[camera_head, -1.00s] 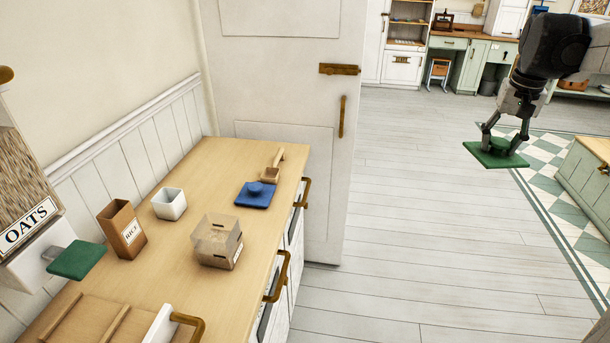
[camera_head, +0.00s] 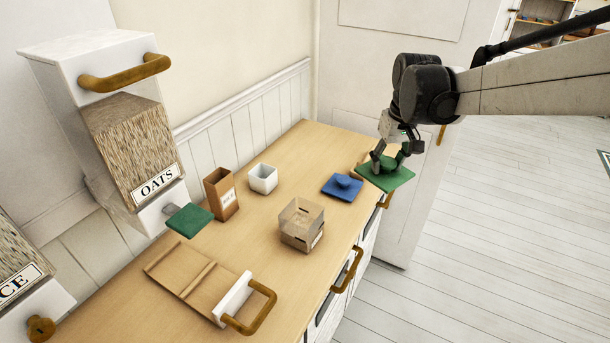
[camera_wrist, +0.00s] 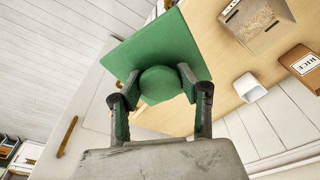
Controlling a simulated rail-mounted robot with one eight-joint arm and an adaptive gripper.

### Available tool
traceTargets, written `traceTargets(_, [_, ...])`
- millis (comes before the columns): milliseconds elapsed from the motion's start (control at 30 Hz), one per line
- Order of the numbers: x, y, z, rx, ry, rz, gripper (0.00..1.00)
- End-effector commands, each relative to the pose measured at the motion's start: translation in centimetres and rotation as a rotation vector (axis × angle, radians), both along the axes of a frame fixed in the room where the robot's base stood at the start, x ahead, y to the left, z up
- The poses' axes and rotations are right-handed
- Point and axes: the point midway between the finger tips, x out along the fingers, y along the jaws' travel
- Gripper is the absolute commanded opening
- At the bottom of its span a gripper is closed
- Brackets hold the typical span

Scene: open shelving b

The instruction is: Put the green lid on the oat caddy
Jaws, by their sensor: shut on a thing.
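My gripper (camera_head: 388,163) is shut on the round knob of the green lid (camera_head: 400,179). The square lid hangs by the counter's right edge at the far end, roughly level. In the wrist view, my gripper (camera_wrist: 159,92) has a finger on each side of the knob, and the lid (camera_wrist: 158,45) spreads beyond them. The oat caddy (camera_head: 301,226) seems to be the clear, open-topped box with pale contents and a small label that is too small to read. It stands on the counter, left of and nearer than my gripper. It also shows in the wrist view (camera_wrist: 262,25).
A blue knobbed lid (camera_head: 340,188) lies between the oat caddy and my gripper. A brown rice caddy (camera_head: 221,196) and a white cup (camera_head: 263,180) stand farther left. An OATS dispenser (camera_head: 135,150) with a green plate (camera_head: 189,220) hangs over the counter (camera_head: 265,255). A divided tray (camera_head: 185,268) lies in front.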

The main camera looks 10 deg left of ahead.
Motion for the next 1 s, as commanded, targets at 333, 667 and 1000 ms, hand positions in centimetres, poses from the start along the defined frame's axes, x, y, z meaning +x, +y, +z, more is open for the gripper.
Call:
traceTargets(333, [-5.6, 15.2, -2.0, 0.001, -0.001, 0.299, 0.08])
traceTargets(667, [-8.2, 19.6, -2.8, 0.001, -0.001, 0.395, 0.08])
traceTargets(1000, [-8.2, 19.5, -2.8, 0.001, -0.001, 0.393, 0.08])
